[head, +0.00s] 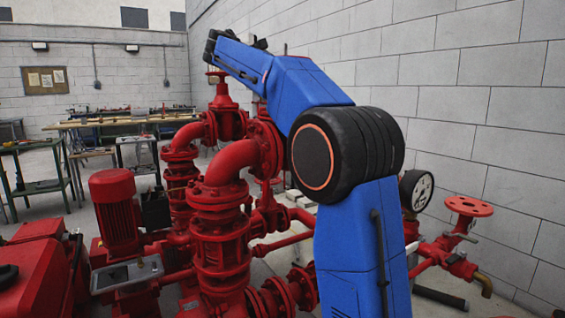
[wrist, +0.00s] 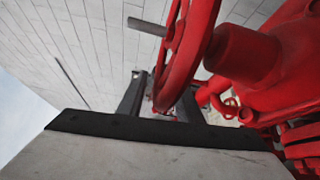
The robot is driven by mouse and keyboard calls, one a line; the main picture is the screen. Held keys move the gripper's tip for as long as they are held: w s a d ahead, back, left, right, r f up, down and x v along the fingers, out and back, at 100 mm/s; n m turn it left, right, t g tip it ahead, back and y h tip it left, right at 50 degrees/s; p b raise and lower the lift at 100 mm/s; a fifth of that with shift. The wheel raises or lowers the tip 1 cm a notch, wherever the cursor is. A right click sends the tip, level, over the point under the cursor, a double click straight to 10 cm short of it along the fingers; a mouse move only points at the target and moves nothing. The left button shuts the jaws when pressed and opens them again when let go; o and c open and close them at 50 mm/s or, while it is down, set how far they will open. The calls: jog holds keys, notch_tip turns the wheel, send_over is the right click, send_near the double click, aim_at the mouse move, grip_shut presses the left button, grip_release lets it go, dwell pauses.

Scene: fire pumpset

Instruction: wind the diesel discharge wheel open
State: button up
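In the wrist view a red spoked handwheel (wrist: 190,55) is seen almost edge-on, in front of a thick red valve body (wrist: 285,60). A grey peg (wrist: 146,27) sticks out to the left beside its rim. My gripper (wrist: 160,98) is open, its two dark fingers apart. The lower rim of the wheel shows between or just beyond the fingers; I cannot tell whether they touch it. In the head view my blue arm reaches over the red pipework, and its end is at the top near a red valve (head: 222,96). The fingers cannot be made out there.
Red pipes and flanges (head: 220,225) stand close below my arm. A red motor (head: 113,200) and a grey panel (head: 127,273) are at the left. Another red handwheel (head: 469,206) and a gauge (head: 416,190) are at the right. A block wall (head: 470,80) runs behind.

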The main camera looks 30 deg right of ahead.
jog(key=f+v, duration=0.1)
jog(key=v, duration=1.5)
jog(key=s+d+f+g+y, duration=0.1)
jog(key=s+f+y, duration=0.1)
jog(key=s+f, duration=0.4)
jog(key=s+d+f+m+g+y, duration=0.1)
jog(key=s+f+y, duration=0.2)
jog(key=f, duration=0.9)
jog(key=s+d+f+m+g+y, duration=0.1)
jog(key=s+f+y, duration=0.1)
jog(key=s+f, duration=0.7)
jog(key=shift+s+d+f+y, duration=0.2)
jog(key=shift+s+f+y, duration=0.05)
jog(key=shift+s+y, duration=0.1)
jog(key=shift+c, duration=0.3)
